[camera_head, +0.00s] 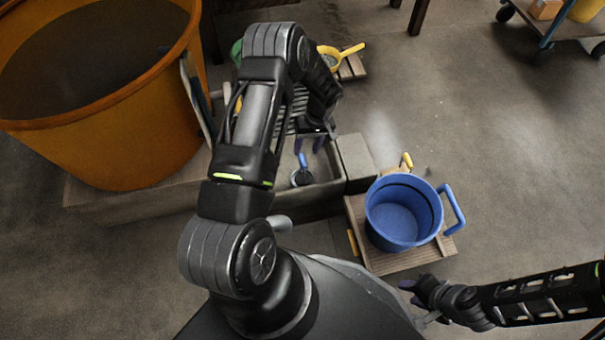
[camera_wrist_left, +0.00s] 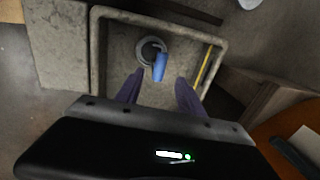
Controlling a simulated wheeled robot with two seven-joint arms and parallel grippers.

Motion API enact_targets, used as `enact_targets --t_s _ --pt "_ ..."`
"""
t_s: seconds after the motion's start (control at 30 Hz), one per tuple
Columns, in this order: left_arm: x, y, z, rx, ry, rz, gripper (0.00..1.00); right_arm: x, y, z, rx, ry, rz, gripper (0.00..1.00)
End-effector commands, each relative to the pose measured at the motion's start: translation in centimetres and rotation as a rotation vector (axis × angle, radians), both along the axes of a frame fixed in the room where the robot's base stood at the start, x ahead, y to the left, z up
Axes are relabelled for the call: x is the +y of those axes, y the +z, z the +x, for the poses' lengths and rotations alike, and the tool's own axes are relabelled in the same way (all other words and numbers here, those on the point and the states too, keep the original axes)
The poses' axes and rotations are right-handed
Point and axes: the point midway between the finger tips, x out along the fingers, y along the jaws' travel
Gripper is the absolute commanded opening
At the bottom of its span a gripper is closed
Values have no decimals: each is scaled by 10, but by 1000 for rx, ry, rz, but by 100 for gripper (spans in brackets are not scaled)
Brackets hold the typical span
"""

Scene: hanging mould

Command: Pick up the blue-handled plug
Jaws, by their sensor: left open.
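The blue-handled plug (camera_head: 303,161) sits in a grey stone basin (camera_head: 325,190) in the head view. In the left wrist view, the plug's blue handle (camera_wrist_left: 160,66) stands up from a dark round base inside a grey ring on the basin floor. My left gripper (camera_head: 309,145) is open and empty above the basin. In the left wrist view its two purple fingertips (camera_wrist_left: 158,88) point toward the plug, with the handle just beyond the gap between them. My right gripper (camera_head: 411,292) is at the lower right, away from the basin; its finger opening is unclear.
A blue bucket (camera_head: 397,212) with a side handle stands on a wooden pallet (camera_head: 410,260) right of the basin. A large orange tub (camera_head: 150,140) stands at the left. A yellow scoop (camera_head: 335,54) lies behind my left arm. Open floor lies to the right.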

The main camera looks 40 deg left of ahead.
Motion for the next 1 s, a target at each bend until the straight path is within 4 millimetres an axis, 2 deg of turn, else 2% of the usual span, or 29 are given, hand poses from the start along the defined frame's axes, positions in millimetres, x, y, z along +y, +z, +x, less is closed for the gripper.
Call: enact_targets --t_s 0.33,0.7,1.0 --pt "0 -4 0 -2 0 0 45 -1 -2 1 -1 -2 -1 36" --pt "3 -50 -9 -2 1 -1 45 -1 -23 4 -10 -7 -4 36" --pt "3 -53 -10 -2 -1 -1 45 -1 -22 5 -12 -8 -4 36"
